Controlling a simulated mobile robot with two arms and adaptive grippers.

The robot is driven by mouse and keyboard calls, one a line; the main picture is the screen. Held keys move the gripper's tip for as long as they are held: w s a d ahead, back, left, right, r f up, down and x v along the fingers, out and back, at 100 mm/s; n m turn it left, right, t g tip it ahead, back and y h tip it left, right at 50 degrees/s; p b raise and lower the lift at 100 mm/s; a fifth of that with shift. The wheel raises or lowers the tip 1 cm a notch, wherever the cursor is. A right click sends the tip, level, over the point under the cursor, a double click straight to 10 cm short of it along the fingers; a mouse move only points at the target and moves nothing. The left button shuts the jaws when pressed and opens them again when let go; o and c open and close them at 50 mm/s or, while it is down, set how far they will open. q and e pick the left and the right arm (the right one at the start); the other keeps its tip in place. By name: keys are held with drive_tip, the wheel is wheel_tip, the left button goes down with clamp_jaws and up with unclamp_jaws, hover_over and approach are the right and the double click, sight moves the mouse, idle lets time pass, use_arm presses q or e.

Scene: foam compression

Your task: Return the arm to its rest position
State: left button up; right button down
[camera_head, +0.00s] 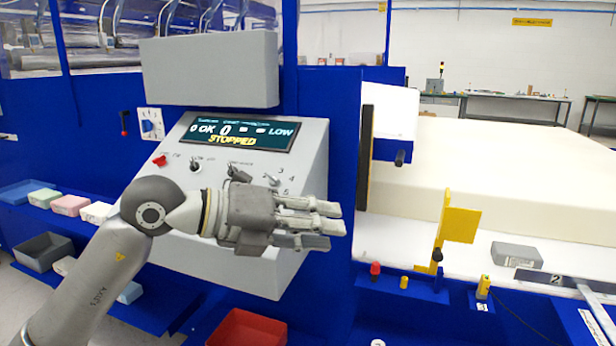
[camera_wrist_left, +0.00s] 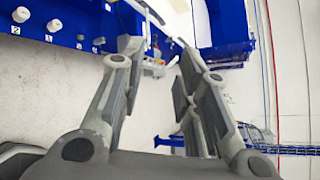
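My left arm comes in from the lower left in the head view. Its gripper (camera_head: 332,226) points right, in front of the grey control console (camera_head: 215,245), and covers part of the console's lower right. In the left wrist view the left gripper's fingers (camera_wrist_left: 158,50) stand apart with nothing between them. The gripper is open and empty. I cannot tell the exact gap between it and the console. The console's display (camera_head: 238,133) reads "STOPPED". My right gripper is not in view.
A large cream foam block (camera_head: 500,190) lies on the machine bed at the right. A yellow plate (camera_head: 460,224) and a grey box (camera_head: 516,255) stand near its front edge. Small coloured foam pieces lie on the left ledge. A red bin (camera_head: 245,328) is at the bottom.

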use_arm(q)
drive_tip(key=s+d+r+n+h, duration=0.1)
drive_tip(key=s+r+n+h, duration=0.1)
drive_tip(key=s+r+h, duration=0.45)
drive_tip(key=w+a+f+n+t+y, duration=0.25)
drive_tip(key=w+a+n+t, duration=0.25)
drive_tip(key=a+n+t, duration=0.7)
drive_tip(key=w+a+f+n+y, duration=0.1)
drive_tip(key=a+f+n+y, duration=0.5)
drive_tip(key=f+n+y, duration=0.6)
drive_tip(key=a+f+n+y, duration=0.5)
drive_tip(key=f+n+y, duration=0.2)
drive_tip(key=f+n, duration=0.45)
drive_tip(key=s+a+f+g, duration=0.1)
drive_tip(key=s+f+g, duration=0.2)
drive_tip(key=s+f, duration=0.35)
drive_tip(key=s+a+f+g, duration=0.1)
drive_tip(key=s+f+g, duration=0.3)
drive_tip(key=f, duration=0.6)
drive_tip(key=s+d+f+m+g+h, duration=0.15)
drive_tip(key=s+f+g, duration=0.65)
drive_tip(key=s, duration=0.8)
wheel_tip(320, 180, down, 25)
drive_tip(key=p, duration=0.2)
drive_tip(key=s+a+f+g, duration=0.1)
drive_tip(key=s+a+f, duration=0.1)
drive_tip(key=s+f, duration=1.3)
drive_tip(key=shift+s+a+f+p, duration=0.25)
drive_tip(key=shift+s+p, duration=0.1)
drive_tip(key=shift+s, duration=0.85)
